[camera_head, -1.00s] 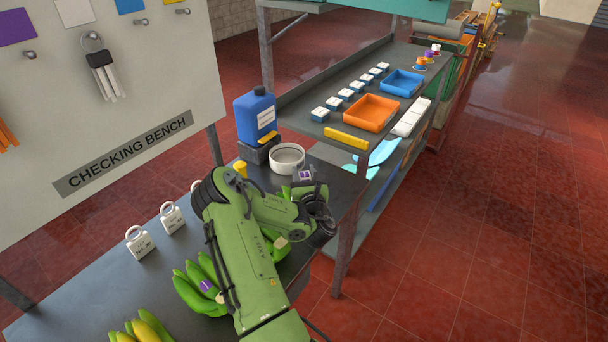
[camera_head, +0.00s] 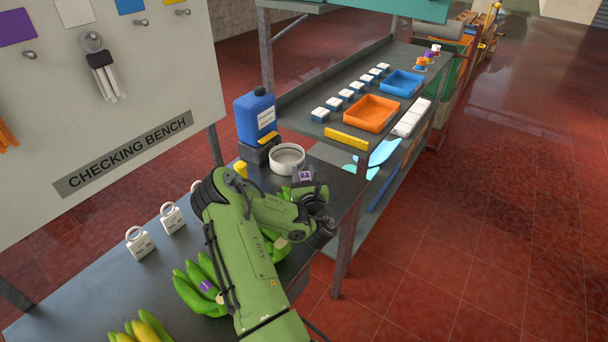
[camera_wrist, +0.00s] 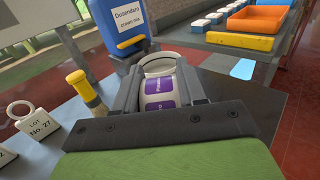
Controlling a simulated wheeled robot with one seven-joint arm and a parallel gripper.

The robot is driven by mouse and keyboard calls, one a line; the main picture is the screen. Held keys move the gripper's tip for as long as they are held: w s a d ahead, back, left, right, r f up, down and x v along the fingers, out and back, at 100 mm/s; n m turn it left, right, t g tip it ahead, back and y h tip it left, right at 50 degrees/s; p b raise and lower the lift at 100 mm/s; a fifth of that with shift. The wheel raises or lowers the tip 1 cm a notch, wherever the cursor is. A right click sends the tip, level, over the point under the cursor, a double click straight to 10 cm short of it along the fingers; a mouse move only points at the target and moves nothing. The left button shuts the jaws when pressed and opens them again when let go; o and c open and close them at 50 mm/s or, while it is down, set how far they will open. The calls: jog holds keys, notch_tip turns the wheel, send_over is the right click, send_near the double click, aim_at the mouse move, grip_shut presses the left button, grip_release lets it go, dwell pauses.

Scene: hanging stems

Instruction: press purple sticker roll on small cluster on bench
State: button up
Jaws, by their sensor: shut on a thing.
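The purple sticker roll, white with purple labels (camera_wrist: 160,92), is between the fingers of my gripper (camera_wrist: 158,78) in the wrist view. My gripper is shut on it, and a bit of the purple also shows in the head view (camera_head: 306,176). A green banana cluster (camera_head: 277,246) lies on the bench, mostly hidden under my arm. A yellower cluster (camera_head: 148,329) is cut off at the bottom edge. I cannot tell which cluster is the small one.
A shelf to the right carries an orange tray (camera_head: 371,113) and a blue tray (camera_head: 402,83).

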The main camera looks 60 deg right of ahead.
notch_tip(320, 180, up, 9)
jog(key=p, duration=0.6)
jog(key=shift+r+p, duration=0.1)
jog(key=shift+p, duration=0.3)
jog(key=shift+w, duration=0.1)
